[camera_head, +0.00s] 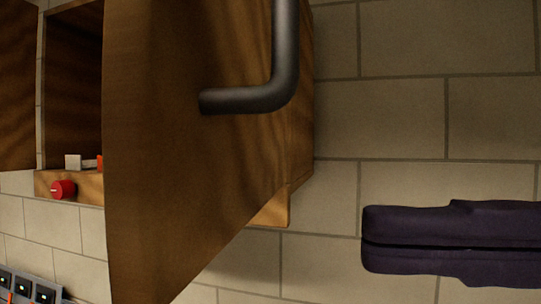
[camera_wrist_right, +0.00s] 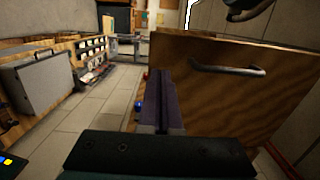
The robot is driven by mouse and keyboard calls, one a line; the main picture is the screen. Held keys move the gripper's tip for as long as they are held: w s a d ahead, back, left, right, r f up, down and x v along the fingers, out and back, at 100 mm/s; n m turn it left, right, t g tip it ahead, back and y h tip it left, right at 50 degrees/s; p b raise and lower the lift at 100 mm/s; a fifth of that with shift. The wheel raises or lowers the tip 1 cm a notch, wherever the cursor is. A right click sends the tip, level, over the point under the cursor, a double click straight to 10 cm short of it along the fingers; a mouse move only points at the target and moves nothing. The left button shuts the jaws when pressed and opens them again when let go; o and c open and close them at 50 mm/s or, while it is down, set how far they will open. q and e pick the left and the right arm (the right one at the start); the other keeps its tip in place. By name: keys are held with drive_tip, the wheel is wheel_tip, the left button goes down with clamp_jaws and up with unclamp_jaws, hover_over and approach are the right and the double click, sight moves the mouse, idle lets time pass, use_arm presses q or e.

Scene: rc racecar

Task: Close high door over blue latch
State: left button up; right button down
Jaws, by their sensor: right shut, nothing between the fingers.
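The high wooden door (camera_head: 190,150) stands swung open toward me and fills the middle of the head view. Its dark bent handle (camera_head: 285,60) is at the upper right of the panel. The door also shows in the right wrist view (camera_wrist_right: 220,100), with its handle (camera_wrist_right: 228,70). My right gripper (camera_head: 375,240) is shut and empty, to the right of the door and apart from it in the head view. Its fingers also show in the right wrist view (camera_wrist_right: 163,85). A small blue part (camera_wrist_right: 138,106) shows left of the fingers; I cannot tell if it is the latch. My left gripper is not in view.
The open cabinet interior (camera_head: 72,90) shows left of the door, with a red knob (camera_head: 63,189) on the ledge below. Another wooden panel (camera_head: 17,90) is at the far left. A switch panel (camera_head: 30,287) is lower left. Bare brick wall (camera_head: 400,120) lies behind my right gripper.

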sight(207, 229)
drive_tip(key=p+x, duration=0.3)
drive_tip(key=x, duration=0.2)
drive_tip(key=shift+w+a+r, duration=0.1)
drive_tip(key=shift+a+r, duration=0.1)
drive_tip(key=shift+a, duration=0.1)
drive_tip(key=shift+a+f+p, duration=0.2)
drive_tip(key=shift+a+p, duration=0.15)
drive_tip(key=shift+a, duration=0.1)
drive_tip(key=shift+w, duration=0.1)
